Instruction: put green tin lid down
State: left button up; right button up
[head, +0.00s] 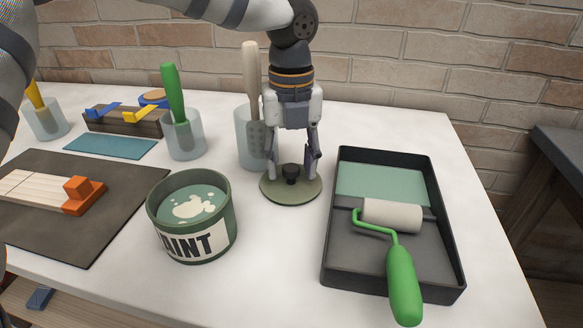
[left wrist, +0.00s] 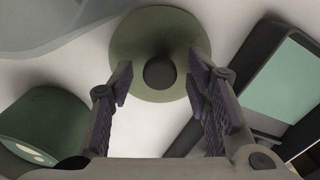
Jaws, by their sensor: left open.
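The green tin lid (head: 291,190) lies flat on the white table, between the paint tin and the black roller tray. It has a dark round knob in its middle. My left gripper (head: 294,166) points down over the lid, its fingers open on either side of the knob. In the left wrist view the lid (left wrist: 156,30) and its knob lie ahead of the fingertips, and the open left gripper (left wrist: 158,80) shows a gap between its pads and the knob. The green paint tin (head: 192,215) stands open to the left, with pale paint inside. My right gripper is not in view.
The black roller tray (head: 334,240) with a green-handled roller (head: 403,280) is close on the right. Clear holders with a beige-handled tool (head: 251,80) and a green-handled tool (head: 173,95) stand behind. A dark mat (head: 100,225) lies at left. The table's front middle is clear.

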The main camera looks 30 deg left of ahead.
aim_at(291, 168)
pick_arm(q)
notch_tip(291, 168, up, 11)
